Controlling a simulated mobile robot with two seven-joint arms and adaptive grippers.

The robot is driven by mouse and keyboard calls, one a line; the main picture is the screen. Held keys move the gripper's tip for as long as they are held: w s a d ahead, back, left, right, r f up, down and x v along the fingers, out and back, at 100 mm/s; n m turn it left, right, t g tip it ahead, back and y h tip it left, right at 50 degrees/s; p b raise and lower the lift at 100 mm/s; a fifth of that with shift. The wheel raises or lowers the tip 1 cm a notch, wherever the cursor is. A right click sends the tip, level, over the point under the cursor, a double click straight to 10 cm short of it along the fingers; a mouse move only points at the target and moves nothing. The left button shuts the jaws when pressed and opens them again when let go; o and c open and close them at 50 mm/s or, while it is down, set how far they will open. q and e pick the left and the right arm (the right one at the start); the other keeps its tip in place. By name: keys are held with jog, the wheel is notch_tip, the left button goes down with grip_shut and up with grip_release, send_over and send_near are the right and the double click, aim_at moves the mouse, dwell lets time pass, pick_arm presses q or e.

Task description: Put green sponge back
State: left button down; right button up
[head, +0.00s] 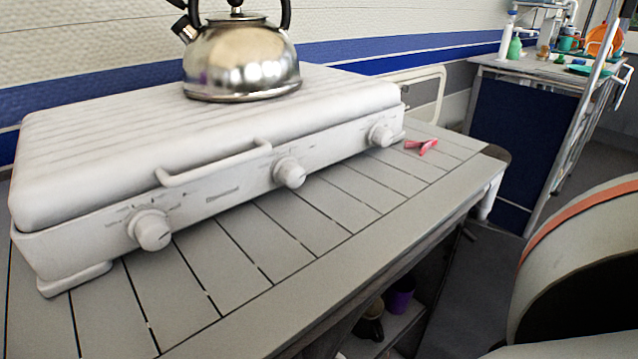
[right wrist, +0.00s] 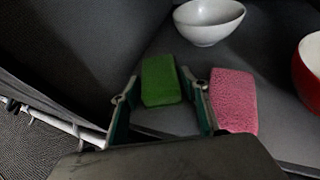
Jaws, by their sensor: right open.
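The green sponge (right wrist: 160,80) lies on a grey surface in the right wrist view, a little left of centre. My right gripper (right wrist: 160,105) is open. In this view its two fingers are on either side of the sponge's near part. I cannot tell whether they touch it. The sponge cannot be made out in the head view. My left gripper is in neither view.
A pink sponge (right wrist: 233,100) lies just right of the right finger. A white bowl (right wrist: 209,22) stands behind, and a red and white bowl (right wrist: 307,75) at the right. In the head view a kettle (head: 240,60) stands on a closed stove (head: 90,140).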

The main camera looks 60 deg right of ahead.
jog(key=shift+r, duration=0.1)
jog(key=shift+s+r, duration=0.2)
jog(key=shift+s, duration=0.05)
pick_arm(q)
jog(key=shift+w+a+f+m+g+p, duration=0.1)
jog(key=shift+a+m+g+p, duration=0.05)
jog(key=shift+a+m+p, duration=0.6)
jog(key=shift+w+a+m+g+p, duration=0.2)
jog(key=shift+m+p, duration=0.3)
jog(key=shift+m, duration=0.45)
pick_arm(e)
jog(key=v, duration=1.1)
jog(key=shift+s, duration=0.25)
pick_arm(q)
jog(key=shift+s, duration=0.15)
pick_arm(e)
jog(key=shift+d, duration=0.1)
